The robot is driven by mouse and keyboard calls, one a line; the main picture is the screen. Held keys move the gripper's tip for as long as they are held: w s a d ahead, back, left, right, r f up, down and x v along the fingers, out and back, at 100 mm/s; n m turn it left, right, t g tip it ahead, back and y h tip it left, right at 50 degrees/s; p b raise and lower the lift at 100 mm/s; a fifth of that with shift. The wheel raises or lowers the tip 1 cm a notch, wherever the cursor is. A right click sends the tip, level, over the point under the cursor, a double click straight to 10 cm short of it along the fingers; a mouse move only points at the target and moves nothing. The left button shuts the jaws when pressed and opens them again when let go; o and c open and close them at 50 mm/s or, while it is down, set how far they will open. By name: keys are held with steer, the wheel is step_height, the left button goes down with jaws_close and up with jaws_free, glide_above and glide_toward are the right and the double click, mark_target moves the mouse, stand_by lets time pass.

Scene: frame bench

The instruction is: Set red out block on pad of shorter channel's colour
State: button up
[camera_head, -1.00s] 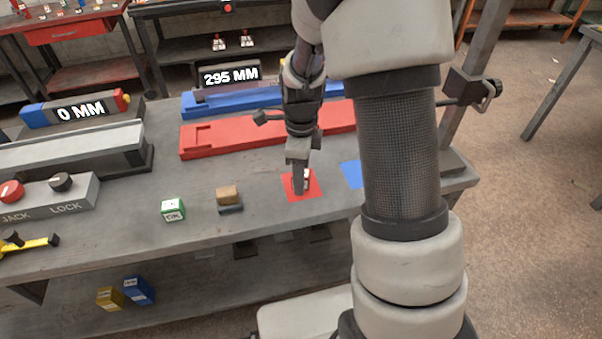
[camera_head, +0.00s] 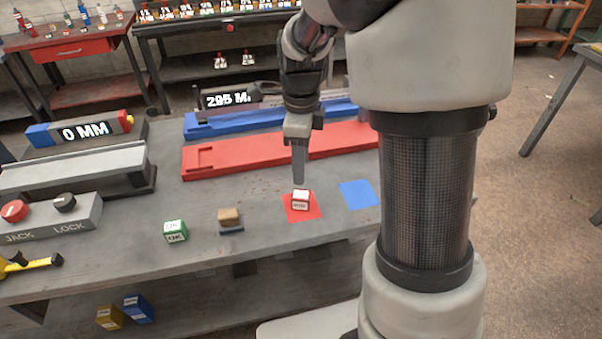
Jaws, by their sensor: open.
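A small block with a white, lettered face and a red edge (camera_head: 300,200) sits on the red pad (camera_head: 289,215). The blue pad (camera_head: 360,194) lies bare to its right. The red channel (camera_head: 240,158) lies behind the pads, with the blue channel (camera_head: 232,122) behind it. A display (camera_head: 226,100) reads about 295 MM, its end partly hidden by my arm. My gripper (camera_head: 299,180) is just above the block, pointing down and apart from it; its finger gap is hard to see from this side.
A green-sided block (camera_head: 175,231) and a wooden block on a dark base (camera_head: 229,220) stand left of the pads. A grey JACK/LOCK box (camera_head: 50,220) and a 0 MM display (camera_head: 84,131) are farther left. Yellow and blue blocks (camera_head: 138,309) lie below.

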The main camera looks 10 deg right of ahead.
steer(key=s+r+n+t, duration=0.5)
steer(key=s+r+n, duration=0.9)
steer(key=s+n, duration=0.4)
steer(key=n, duration=0.4)
steer(key=shift+s+n+t, duration=0.2)
steer(key=shift+n+t, duration=0.1)
steer(key=shift+r, duration=0.2)
step_height(320, 180, up, 10)
steer(key=p, duration=1)
